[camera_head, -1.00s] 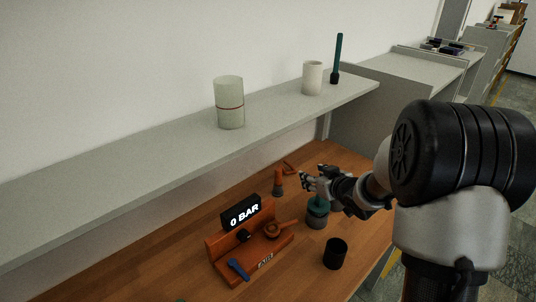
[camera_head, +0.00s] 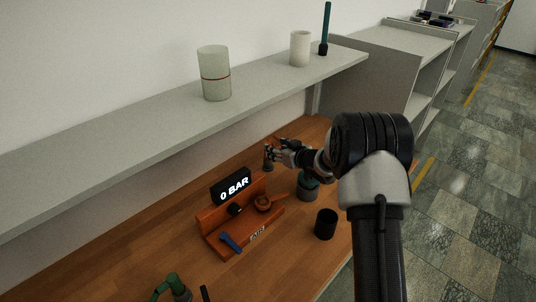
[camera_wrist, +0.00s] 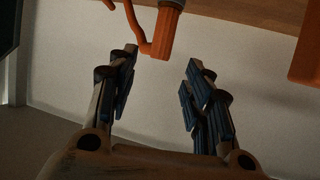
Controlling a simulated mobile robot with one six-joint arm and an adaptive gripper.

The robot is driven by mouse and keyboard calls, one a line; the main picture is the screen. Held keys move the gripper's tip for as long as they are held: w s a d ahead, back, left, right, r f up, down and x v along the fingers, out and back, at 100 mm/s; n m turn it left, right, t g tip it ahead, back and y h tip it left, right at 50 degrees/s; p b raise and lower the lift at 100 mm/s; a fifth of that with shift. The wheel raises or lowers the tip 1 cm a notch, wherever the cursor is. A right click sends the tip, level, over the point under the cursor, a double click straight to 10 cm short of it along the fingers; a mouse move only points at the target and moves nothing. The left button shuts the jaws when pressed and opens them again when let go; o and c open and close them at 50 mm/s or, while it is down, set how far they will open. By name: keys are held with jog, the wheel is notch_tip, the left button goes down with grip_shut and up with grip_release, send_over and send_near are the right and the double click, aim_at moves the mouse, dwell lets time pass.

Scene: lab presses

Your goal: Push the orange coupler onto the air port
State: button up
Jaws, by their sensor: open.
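The orange coupler (camera_wrist: 162,32), with a grey collar and a thin curved orange piece beside it, shows in the wrist view between and just past my fingertips. In the head view its lower part (camera_head: 268,166) stands on the bench, and my gripper hides its top. My gripper (camera_head: 273,152) is open around or just short of it; I cannot tell whether they touch. Both spread fingers show in the wrist view (camera_wrist: 162,60). The orange station (camera_head: 212,218) has a "0 BAR" display (camera_head: 231,186), an "AIR" label (camera_head: 257,233) and a round orange fitting (camera_head: 264,202). I cannot tell which part is the port.
A teal-topped grey pot (camera_head: 307,190) stands under my arm, with a black cup (camera_head: 326,224) nearer. A blue-handled item (camera_head: 231,242) lies at the station. A green item (camera_head: 172,288) is at the front. A grey shelf (camera_head: 130,137) overhangs the bench's back.

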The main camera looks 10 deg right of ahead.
jog(key=b+x, duration=0.2)
jog(key=x, duration=0.3)
jog(key=shift+w+a, duration=0.1)
jog(key=shift+w, duration=0.05)
jog(key=shift+c, duration=0.3)
jog(key=shift+r, duration=0.1)
grip_shut()
